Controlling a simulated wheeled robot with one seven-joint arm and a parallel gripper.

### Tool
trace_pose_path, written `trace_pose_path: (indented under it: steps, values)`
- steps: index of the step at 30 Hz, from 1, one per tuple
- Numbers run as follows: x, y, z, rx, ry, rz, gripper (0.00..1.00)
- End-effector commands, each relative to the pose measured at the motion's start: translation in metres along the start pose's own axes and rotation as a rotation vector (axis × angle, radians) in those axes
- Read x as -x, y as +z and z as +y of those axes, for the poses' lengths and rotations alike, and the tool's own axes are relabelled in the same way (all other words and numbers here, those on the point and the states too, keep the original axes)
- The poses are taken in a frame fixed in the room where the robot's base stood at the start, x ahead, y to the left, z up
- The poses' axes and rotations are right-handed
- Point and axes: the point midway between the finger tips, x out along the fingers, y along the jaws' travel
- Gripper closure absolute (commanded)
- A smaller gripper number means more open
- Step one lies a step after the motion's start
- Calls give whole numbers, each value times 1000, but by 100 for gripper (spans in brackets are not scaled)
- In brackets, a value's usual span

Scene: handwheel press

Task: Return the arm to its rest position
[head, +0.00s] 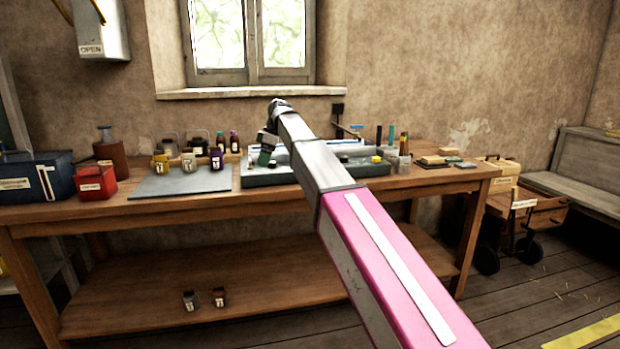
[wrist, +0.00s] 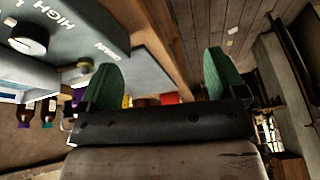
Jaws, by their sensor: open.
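My arm, pink with a white strip and then grey, reaches from the lower right of the head view toward the workbench (head: 150,216). My gripper (head: 265,157) is at its far end, over the front left part of a grey tray (head: 262,181). In the wrist view my gripper (wrist: 160,60) shows two green fingers spread wide apart, with nothing held between them. In the head view my arm hides part of the tray, and the fingers are small there.
Several small jars stand on and behind a grey mat (head: 180,182). A red box (head: 96,183) and a blue box (head: 36,178) are at left. Two small jars sit on the lower shelf (head: 150,292). A wooden cart (head: 522,215) stands right of the bench.

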Motion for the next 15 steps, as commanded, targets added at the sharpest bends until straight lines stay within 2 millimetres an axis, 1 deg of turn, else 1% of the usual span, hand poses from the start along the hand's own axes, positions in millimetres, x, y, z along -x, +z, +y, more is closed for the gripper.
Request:
trace_pose_path:
  steps: [1, 5, 8, 11, 12, 14, 15]
  values:
    - [-10, 13, -3, -33, 1, -6, 11]
    - [-34, 45, -7, -130, 13, -22, 11]
    - [-58, 78, -13, -229, 26, -37, 11]
    - [-88, 120, -24, -356, 43, -58, 11]
    - [-101, 139, -30, -415, 52, -68, 11]
    - [-120, 167, -39, -503, 66, -81, 11]
    - [-131, 185, -45, -559, 77, -90, 11]
